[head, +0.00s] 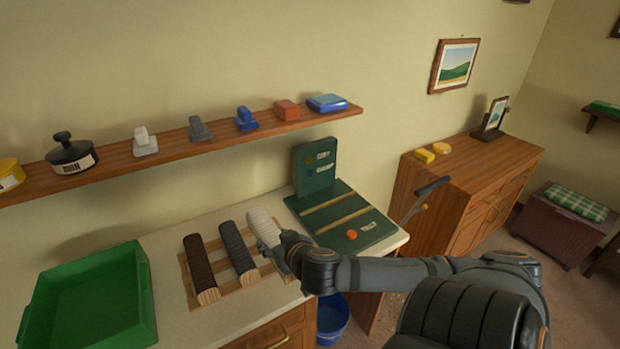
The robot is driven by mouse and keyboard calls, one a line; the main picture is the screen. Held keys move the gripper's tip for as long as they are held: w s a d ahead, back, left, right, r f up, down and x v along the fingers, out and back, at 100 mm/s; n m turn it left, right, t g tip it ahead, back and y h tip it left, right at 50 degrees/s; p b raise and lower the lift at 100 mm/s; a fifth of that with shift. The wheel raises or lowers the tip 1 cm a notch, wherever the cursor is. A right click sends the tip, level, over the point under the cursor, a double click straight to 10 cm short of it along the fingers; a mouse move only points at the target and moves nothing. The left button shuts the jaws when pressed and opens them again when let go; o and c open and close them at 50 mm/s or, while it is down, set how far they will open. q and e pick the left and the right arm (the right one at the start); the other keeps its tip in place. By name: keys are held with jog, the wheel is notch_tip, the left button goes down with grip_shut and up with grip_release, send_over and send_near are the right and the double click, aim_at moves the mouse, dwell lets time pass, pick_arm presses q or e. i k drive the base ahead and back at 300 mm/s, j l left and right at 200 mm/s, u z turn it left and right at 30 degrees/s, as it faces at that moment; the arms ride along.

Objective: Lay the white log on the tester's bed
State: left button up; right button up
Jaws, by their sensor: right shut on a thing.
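The white log (261,226) is at the right end of the wooden rack (184,268), beside the dark grey log (237,248) and the dark brown log (199,265). My right gripper (277,250) is shut on the white log at its near end and hides that end. I cannot tell whether the log touches the rack. The green tester (377,235) stands just right of the log, with two pale strips across its flat bed and an upright panel (317,163) behind. The bed has no log on it. My left gripper is not in view.
A green tray (140,297) stands at the left of the counter. A shelf (108,165) above holds several small blocks and pots. A lever (431,186) sticks up right of the tester. A blue bucket (332,318) is below the counter edge.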

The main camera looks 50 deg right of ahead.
aim_at(337, 212)
jog(key=l+u, duration=0.35)
jog(key=u, duration=0.15)
jog(key=k+l+u, duration=0.2)
jog(key=u, duration=0.25)
jog(key=k+l+u, duration=0.15)
jog(key=l+u, duration=0.2)
jog(key=u, duration=0.15)
jog(key=k+l+u, duration=0.15)
jog(key=k+l, duration=0.35)
jog(key=k+l+u, duration=0.1)
jog(key=k+l, duration=0.35)
jog(key=k, duration=0.15)
jog(key=k+l+u, duration=0.15)
jog(key=k+l, duration=0.25)
jog(key=k, duration=0.2)
jog(key=l+z, duration=0.15)
jog(key=l, duration=0.5)
jog(key=k, duration=0.05)
